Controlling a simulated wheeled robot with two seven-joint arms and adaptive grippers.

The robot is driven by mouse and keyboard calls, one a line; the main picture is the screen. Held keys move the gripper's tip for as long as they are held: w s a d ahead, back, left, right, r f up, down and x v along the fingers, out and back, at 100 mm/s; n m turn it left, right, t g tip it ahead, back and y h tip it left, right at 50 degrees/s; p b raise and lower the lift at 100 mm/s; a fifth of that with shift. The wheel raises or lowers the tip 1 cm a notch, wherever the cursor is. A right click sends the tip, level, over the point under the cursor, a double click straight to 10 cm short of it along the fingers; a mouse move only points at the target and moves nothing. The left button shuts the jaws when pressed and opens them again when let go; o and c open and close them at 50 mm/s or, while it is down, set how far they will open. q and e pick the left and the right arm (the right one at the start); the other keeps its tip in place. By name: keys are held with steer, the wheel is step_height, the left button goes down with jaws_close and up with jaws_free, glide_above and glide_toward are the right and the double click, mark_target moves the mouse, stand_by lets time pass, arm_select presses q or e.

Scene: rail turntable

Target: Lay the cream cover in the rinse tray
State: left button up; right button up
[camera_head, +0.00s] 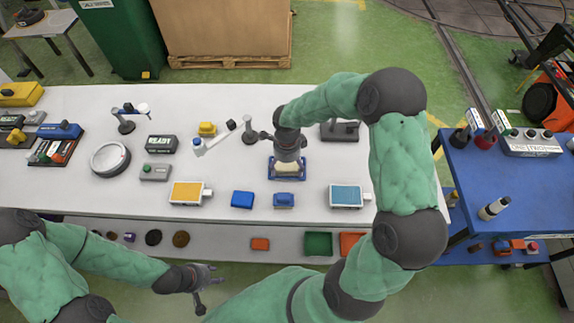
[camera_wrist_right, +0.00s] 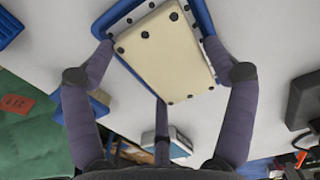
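The cream cover (camera_wrist_right: 165,50), a flat plate with dark round spots, is below my right gripper (camera_head: 288,158). In the head view the cover (camera_head: 289,168) lies within the outline of the blue tray (camera_head: 287,179), partly hidden by the gripper. The tray's blue rim also shows in the right wrist view (camera_wrist_right: 112,17). My right gripper's fingers (camera_wrist_right: 160,55) are spread around the cover, with a small gap at the left side. Whether the cover rests flat on the tray floor is hard to tell. My left gripper (camera_head: 207,285) is open and empty, in front of the table.
On the white table stand a yellow-topped tray (camera_head: 187,193), a light-blue-topped tray (camera_head: 346,196), blue blocks (camera_head: 242,199) and a round white dish (camera_head: 110,159). A dark block (camera_head: 339,130) stands behind right of the tray. A blue table (camera_head: 520,185) stands at the right.

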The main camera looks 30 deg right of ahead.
mark_target(287, 167)
steer(key=shift+r, duration=0.1)
stand_by(0.3)
steer(key=shift+r+p, duration=0.15)
steer(key=shift+p, duration=0.15)
step_height(287, 167, up, 12)
steer(key=shift+f+p, duration=0.1)
steer(key=shift+p, duration=0.7)
stand_by(0.7)
